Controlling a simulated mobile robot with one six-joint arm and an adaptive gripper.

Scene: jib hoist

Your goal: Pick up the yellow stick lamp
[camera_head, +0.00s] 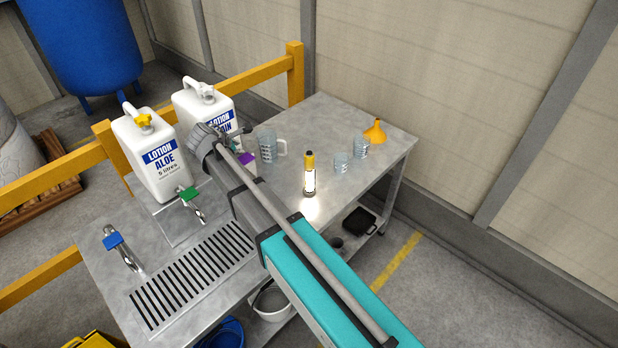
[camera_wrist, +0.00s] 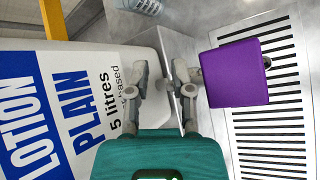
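The yellow stick lamp (camera_head: 309,175) stands upright and lit on the metal table, right of my arm in the head view, with a bright patch at its foot. It is not visible in the wrist view. My gripper (camera_wrist: 160,66) is open and empty in the wrist view, its two fingers apart. It is close to the white plain lotion jug (camera_wrist: 100,95) and just left of a purple tap handle (camera_wrist: 235,73). In the head view my arm mostly hides the gripper, which is left of the lamp and apart from it.
A measuring jug (camera_head: 268,147), two small beakers (camera_head: 341,163) (camera_head: 361,148) and an orange funnel (camera_head: 375,132) stand on the table (camera_head: 320,112). The aloe lotion jug (camera_head: 152,155), green tap (camera_head: 188,194) and blue tap (camera_head: 113,241) are left of my arm. The table around the lamp is fairly clear.

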